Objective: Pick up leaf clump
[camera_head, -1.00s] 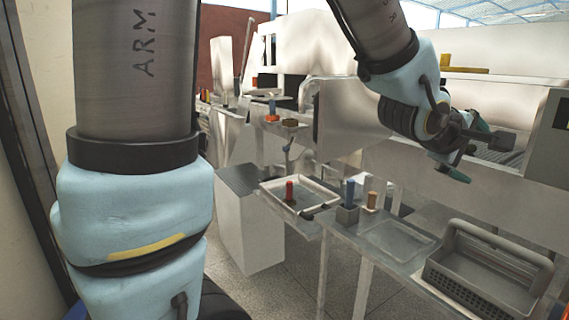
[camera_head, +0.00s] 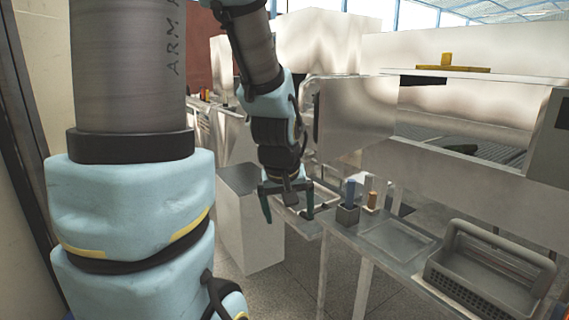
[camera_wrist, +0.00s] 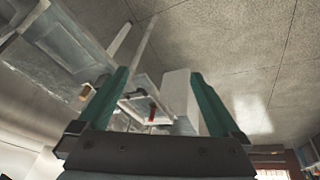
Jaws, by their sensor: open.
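A small dark green clump (camera_head: 462,148), which looks like the leaf clump, lies on the grey conveyor behind the white machine panel, right of centre in the head view. Its details are too small to tell. It does not show in the wrist view. The open fingers also show in the wrist view (camera_wrist: 158,75).
A blue bottle-like item (camera_head: 350,193) and an orange one (camera_head: 372,199) stand on the bench. A grey basket (camera_head: 470,290) sits at the right. A red item (camera_wrist: 152,112) is in the tray. White machine panels (camera_head: 352,115) stand between my gripper and the conveyor (camera_head: 420,135).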

